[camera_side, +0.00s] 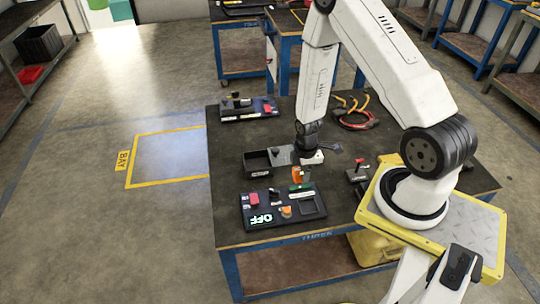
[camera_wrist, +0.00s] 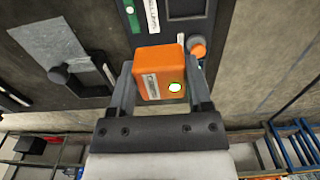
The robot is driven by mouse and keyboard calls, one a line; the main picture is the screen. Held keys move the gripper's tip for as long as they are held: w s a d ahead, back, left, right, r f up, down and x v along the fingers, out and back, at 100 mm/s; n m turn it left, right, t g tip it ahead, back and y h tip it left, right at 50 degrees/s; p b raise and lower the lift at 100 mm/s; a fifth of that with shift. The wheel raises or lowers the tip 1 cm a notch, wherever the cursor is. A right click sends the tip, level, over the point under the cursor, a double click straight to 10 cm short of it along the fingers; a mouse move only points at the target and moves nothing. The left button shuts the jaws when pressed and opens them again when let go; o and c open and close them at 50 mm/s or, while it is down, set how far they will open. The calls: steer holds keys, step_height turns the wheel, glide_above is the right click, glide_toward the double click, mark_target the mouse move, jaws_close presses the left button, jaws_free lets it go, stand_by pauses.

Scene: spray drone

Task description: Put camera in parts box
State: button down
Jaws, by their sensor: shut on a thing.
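My gripper (camera_side: 303,165) is shut on an orange block (camera_wrist: 157,72) with a white label and a small round lit spot; I cannot tell for certain that it is the camera. The block also shows below my gripper in the side view (camera_side: 298,176), above the back edge of a black panel. A dark open box (camera_side: 258,171) with a white label on its front, likely the parts box, stands to the left of my gripper. A grey plate with a black knob (camera_side: 281,155) adjoins its right side. The box's inside looks dark, and its contents cannot be made out.
The black panel (camera_side: 262,226) reads "OFF" and bears red, orange and green parts, close in front of my gripper. Another panel (camera_side: 249,116) stands at the back left. Coiled cables (camera_side: 355,120) lie at the back right, and a red-topped switch (camera_side: 359,172) stands right.

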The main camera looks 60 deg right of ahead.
steer(key=w+r, duration=0.2)
steer(key=w, duration=0.4)
steer(key=shift+w+d, duration=0.4)
steer(key=w+d+f, duration=0.1)
steer(key=w, duration=0.1)
steer(key=w+f, duration=0.1)
steer(key=w, duration=0.2)
steer(key=w+d+f, duration=0.1)
steer(key=w, duration=0.2)
steer(key=shift+w+d+f, duration=0.1)
steer(key=shift+d+f, duration=0.25)
steer(key=shift+f, duration=0.05)
glide_above(261, 167)
steer(key=s, duration=0.1)
steer(key=f, duration=0.4)
steer(key=shift+a+f, duration=0.15)
steer(key=shift+a, duration=0.05)
steer(key=shift+w+d+f, duration=0.15)
steer(key=shift+w+f, duration=0.2)
steer(key=shift+f, duration=0.05)
